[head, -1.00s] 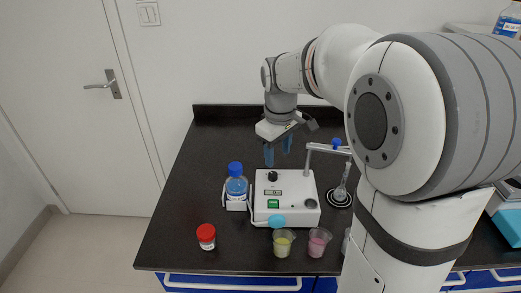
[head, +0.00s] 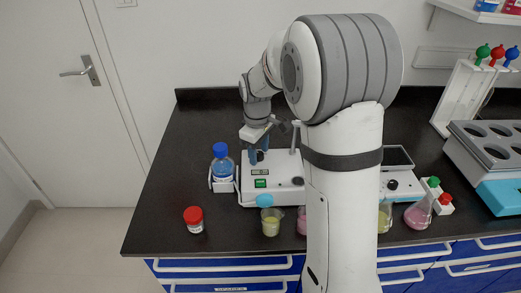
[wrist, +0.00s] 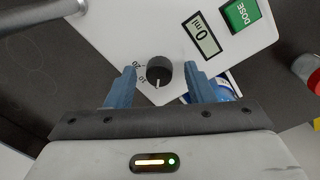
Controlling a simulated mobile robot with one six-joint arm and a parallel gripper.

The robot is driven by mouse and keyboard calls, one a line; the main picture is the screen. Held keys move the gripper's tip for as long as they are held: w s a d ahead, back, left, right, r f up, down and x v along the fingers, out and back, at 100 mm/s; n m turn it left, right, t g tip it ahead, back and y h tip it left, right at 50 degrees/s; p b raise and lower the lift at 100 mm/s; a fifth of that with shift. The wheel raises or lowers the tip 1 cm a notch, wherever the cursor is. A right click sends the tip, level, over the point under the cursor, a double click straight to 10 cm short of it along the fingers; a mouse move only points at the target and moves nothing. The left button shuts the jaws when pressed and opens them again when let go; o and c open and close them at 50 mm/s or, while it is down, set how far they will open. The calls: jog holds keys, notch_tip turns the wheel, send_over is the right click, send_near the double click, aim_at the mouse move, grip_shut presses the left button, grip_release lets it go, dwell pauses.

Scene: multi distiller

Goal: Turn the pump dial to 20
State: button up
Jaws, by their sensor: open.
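The white pump box (head: 285,168) stands on the dark bench, and its front shows a green DOSE button (wrist: 241,14) and a display (wrist: 202,33) that reads 0 ml. The black pump dial (wrist: 159,70) has a light pointer mark that points toward the bottom of the wrist view. Printed numbers 10 and 20 are left of the dial in that view. My gripper (head: 259,150) is over the dial, and its blue fingers (wrist: 160,83) are open on either side of it. I cannot tell whether they touch it. The gripper partly hides the dial in the head view.
A blue-capped bottle (head: 221,168) stands in a holder close left of the pump. A red-capped jar (head: 194,220) and a beaker of yellow liquid (head: 271,224) are in front. The left bench area is clear.

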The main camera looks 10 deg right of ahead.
jog(key=shift+c, duration=0.3)
jog(key=shift+d, duration=0.1)
jog(key=c, duration=0.9)
jog(key=shift+c, duration=0.2)
jog(key=m, duration=0.9)
jog(key=shift+w+m, duration=0.1)
jog(key=shift+m, duration=0.2)
jog(key=m, duration=0.4)
jog(key=shift+g, duration=0.3)
jog(key=shift+m+p, duration=0.3)
jog(key=shift+m, duration=1.8)
